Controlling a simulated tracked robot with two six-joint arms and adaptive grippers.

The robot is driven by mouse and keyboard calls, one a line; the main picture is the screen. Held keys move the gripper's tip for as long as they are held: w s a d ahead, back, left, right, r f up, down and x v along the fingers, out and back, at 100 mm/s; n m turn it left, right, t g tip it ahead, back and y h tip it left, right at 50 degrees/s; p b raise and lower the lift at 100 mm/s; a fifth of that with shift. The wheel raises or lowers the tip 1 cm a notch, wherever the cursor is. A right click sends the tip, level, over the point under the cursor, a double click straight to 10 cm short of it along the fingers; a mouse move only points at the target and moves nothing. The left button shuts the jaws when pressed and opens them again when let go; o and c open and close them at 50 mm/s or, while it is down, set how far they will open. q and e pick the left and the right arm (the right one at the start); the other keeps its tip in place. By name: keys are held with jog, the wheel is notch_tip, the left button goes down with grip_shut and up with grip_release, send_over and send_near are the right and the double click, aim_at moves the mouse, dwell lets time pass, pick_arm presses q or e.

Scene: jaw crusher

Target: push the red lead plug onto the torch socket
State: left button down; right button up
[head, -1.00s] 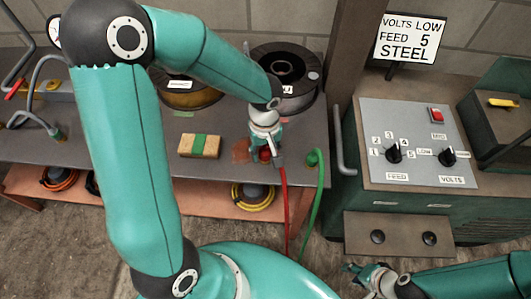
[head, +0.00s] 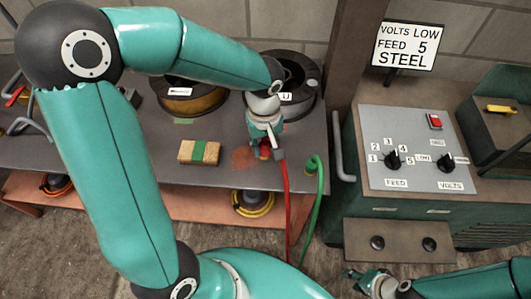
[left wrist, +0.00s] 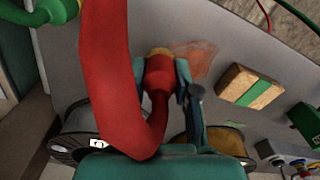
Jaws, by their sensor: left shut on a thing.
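The red lead plug (left wrist: 158,75) is between the two fingers of my left gripper (left wrist: 166,72) in the left wrist view, with a brass-coloured collar at its far end. A thick red cable bends from it across that view. In the head view my left gripper (head: 265,150) is over the bench's front part, right of a reddish patch (head: 243,158), and the red cable (head: 286,205) hangs down past the bench edge. I cannot pick out the torch socket in either view. My right gripper (head: 368,281) is at the bottom, small and empty-looking; its opening is unclear.
A block with a green band (head: 199,152) lies left of the patch on the bench (head: 215,177). Wire spools (head: 302,110) stand behind. A green plug and cable (head: 312,163) is at the bench's right end. The welder panel (head: 415,150) stands to the right.

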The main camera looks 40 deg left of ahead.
aim_at(264, 141)
pick_arm(q)
notch_tip(264, 141, up, 14)
jog(key=shift+r+p, duration=0.15)
jog(key=shift+p, duration=0.2)
